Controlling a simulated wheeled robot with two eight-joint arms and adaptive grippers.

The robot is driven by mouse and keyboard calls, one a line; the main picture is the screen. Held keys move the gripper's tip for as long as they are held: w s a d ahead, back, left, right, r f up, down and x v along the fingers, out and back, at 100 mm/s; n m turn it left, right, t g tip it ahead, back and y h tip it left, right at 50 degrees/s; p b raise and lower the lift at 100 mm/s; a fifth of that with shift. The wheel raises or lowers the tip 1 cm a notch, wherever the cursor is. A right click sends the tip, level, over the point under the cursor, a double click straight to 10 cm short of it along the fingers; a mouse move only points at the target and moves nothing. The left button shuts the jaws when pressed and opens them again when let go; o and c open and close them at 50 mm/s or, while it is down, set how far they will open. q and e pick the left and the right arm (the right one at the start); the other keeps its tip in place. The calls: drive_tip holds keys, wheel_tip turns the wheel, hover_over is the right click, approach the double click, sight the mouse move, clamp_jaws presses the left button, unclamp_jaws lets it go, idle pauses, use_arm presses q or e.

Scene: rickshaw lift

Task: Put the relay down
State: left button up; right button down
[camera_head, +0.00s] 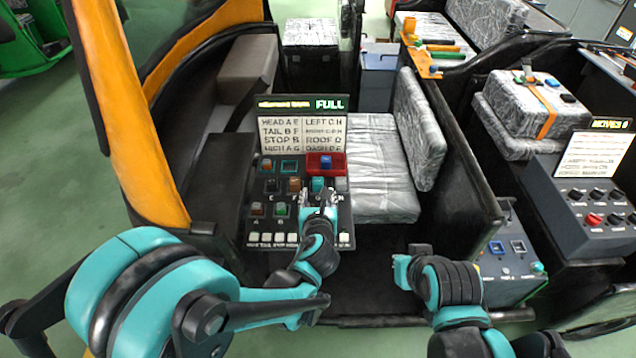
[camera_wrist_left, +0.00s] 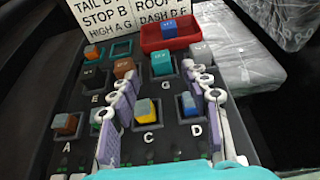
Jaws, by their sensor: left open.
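The relay board (camera_head: 246,232) holds small coloured relays in lettered sockets. My left gripper (camera_head: 318,199) is over its right half, open, pointing at the sockets. In the left wrist view its two fingers (camera_wrist_left: 163,108) stand apart around a yellow relay (camera_wrist_left: 147,111) at socket C and a grey-and-blue relay (camera_wrist_left: 190,106) at D. Neither relay is visibly clamped. A teal relay (camera_wrist_left: 162,63) stands at G just beyond. A blue relay (camera_head: 326,161) sits in the red tray (camera_head: 312,167). Socket B is partly hidden by a finger. My right gripper (camera_head: 405,268) is low, right of the board; its jaws are unclear.
A label panel (camera_head: 301,133) reading FULL stands behind the board. A plastic-wrapped seat (camera_head: 385,200) is to the right. A grey control box (camera_head: 510,262) and a knob panel (camera_head: 592,212) lie further right. An orange-and-black frame (camera_head: 150,150) rises at the left.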

use_arm(q)
drive_tip(key=v, duration=0.3)
drive_tip(key=shift+s+r+p, duration=0.2)
drive_tip(key=shift+s+p, duration=0.15)
